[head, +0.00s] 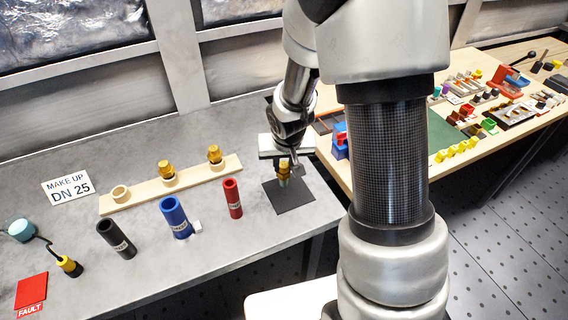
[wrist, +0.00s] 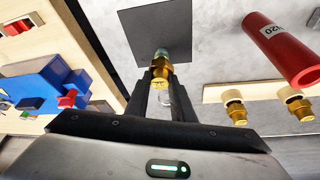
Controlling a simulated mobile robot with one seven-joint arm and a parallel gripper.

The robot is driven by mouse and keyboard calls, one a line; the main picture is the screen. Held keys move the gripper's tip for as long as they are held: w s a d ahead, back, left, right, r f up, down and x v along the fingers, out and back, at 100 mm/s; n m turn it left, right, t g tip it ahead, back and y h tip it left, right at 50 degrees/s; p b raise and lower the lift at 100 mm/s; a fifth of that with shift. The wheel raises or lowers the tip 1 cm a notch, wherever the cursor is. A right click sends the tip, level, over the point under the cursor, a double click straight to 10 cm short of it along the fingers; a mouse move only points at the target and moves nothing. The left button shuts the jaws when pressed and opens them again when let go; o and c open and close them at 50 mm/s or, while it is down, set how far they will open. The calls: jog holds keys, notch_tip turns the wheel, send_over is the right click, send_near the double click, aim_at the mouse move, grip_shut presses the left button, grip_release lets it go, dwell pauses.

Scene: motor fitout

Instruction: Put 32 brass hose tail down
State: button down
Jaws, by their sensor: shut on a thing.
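A brass hose tail (head: 284,168) is held upright in my gripper (head: 291,168), over the black square mat (head: 290,197) on the grey bench. In the wrist view the hose tail (wrist: 161,72) sits between the two dark fingers (wrist: 160,85), with the mat (wrist: 150,30) beyond its tip. I cannot tell whether its lower end touches the mat. Two more brass hose tails (head: 167,170) (head: 215,154) stand in pale rings on the wooden strip (head: 142,198). The left ring (head: 120,193) on that strip is empty.
A red hose (head: 233,198), a blue hose (head: 175,217) and a black hose (head: 116,239) stand in front of the strip. A sign (head: 68,187) reads "MAKE UP DN 25". A red FAULT card (head: 31,293) lies at left. A crowded wooden table (head: 335,180) adjoins at right.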

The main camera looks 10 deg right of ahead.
jog(key=shift+f, duration=0.1)
jog(key=c, duration=2)
grip_release()
jog(key=shift+f, duration=0.1)
jog(key=o, duration=0.5)
jog(key=shift+c, duration=0.2)
